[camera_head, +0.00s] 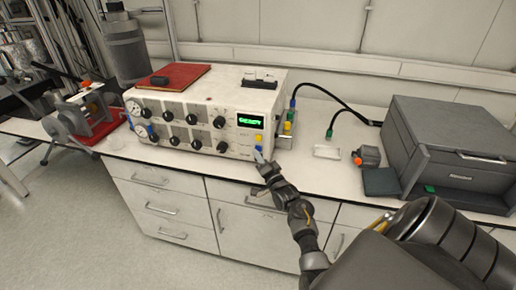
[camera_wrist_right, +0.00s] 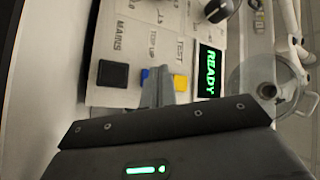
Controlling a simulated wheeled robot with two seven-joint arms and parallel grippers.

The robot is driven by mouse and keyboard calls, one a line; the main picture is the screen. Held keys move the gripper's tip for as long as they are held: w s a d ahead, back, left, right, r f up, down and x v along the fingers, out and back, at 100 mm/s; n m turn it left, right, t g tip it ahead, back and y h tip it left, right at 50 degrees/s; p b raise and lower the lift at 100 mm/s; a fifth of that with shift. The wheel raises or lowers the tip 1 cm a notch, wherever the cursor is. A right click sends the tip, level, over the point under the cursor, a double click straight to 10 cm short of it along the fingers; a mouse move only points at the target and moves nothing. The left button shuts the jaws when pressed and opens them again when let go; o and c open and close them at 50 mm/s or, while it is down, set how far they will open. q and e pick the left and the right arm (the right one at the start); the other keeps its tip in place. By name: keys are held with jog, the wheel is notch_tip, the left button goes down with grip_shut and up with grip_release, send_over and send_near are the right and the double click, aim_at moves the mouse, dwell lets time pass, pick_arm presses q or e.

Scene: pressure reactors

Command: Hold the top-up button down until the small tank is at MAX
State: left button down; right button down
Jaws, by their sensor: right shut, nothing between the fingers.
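The control unit (camera_head: 222,95) is a white box with knobs and gauges on the bench, its green display (camera_head: 250,121) reading READY. In the right wrist view, the blue button (camera_wrist_right: 146,76) by the TOP UP label is partly covered by my right gripper (camera_wrist_right: 158,84). The yellow TEST button (camera_wrist_right: 181,82) and black MAINS button (camera_wrist_right: 112,73) sit either side. My right gripper, shut and empty, also shows at the panel's lower right in the head view (camera_head: 263,163). Whether its tips touch the blue button is unclear. I cannot identify the small tank or its level. My left gripper is out of view.
A red book (camera_head: 180,76) lies on the unit. A large grey case (camera_head: 450,145) and an orange-and-grey part (camera_head: 367,156) are to the right. A blurred clear round object (camera_wrist_right: 253,82) is in the wrist view.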

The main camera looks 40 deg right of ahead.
jog(key=shift+s+a+p, duration=0.2)
jog(key=shift+a+p, duration=0.2)
jog(key=s+a+p, duration=0.2)
jog(key=shift+a, duration=0.4)
jog(key=shift+s+a, duration=0.2)
jog(key=shift+a, duration=0.1)
dwell(2.7)
